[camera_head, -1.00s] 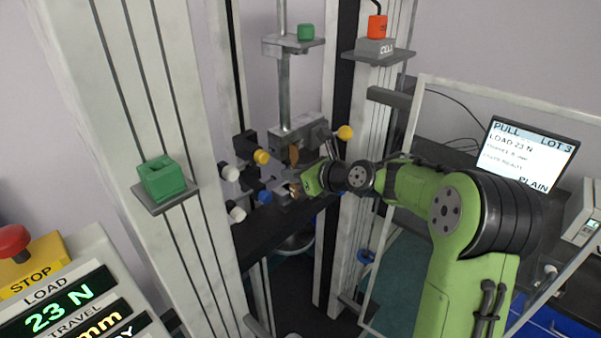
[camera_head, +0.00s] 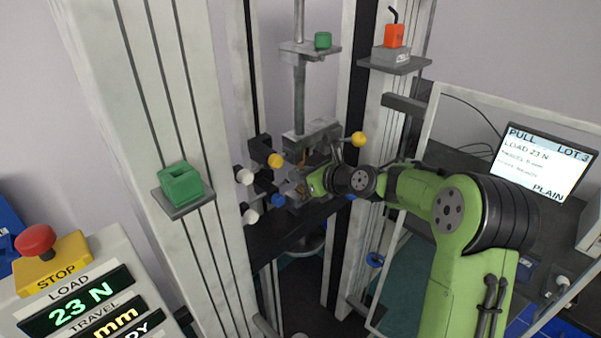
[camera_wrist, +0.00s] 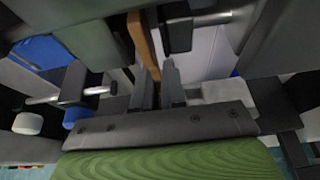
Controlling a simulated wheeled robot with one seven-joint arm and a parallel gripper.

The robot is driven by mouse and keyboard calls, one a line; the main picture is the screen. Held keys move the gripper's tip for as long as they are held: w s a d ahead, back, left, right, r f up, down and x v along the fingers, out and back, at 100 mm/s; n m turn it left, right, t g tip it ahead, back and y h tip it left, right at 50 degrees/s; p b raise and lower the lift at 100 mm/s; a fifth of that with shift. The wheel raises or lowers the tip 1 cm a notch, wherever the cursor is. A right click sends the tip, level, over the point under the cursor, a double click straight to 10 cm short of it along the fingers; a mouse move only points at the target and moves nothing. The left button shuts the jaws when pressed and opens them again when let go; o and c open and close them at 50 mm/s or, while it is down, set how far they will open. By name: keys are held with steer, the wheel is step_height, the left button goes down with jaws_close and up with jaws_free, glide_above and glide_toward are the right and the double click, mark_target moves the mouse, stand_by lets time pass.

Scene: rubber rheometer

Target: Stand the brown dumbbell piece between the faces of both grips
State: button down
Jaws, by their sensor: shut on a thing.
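The brown dumbbell piece (camera_wrist: 145,45) is held between the two fingers of my gripper (camera_wrist: 158,76) in the wrist view, its length reaching away from the fingertips between grey metal parts. In the head view my gripper (camera_head: 310,184) is in the gap of the test frame. The upper grip (camera_head: 314,138) hangs above it, with yellow knobs. The lower grip (camera_head: 297,203) is just below, with a blue knob at its left. The piece is mostly hidden there among the grips and my gripper. I cannot tell whether it touches either grip's faces.
The yellow knobs (camera_head: 275,160) and blue knob (camera_head: 278,200) stick out close to my gripper. Pale columns (camera_head: 150,100) flank the gap. A control panel with a red stop button (camera_head: 35,240) is at lower left. A screen (camera_head: 540,165) reading 23 N stands at right.

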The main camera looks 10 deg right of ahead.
steer(key=c, duration=1.1)
jaws_free()
steer(key=b+v, duration=0.1)
steer(key=v, duration=1.5)
steer(key=shift+w+f, duration=0.1)
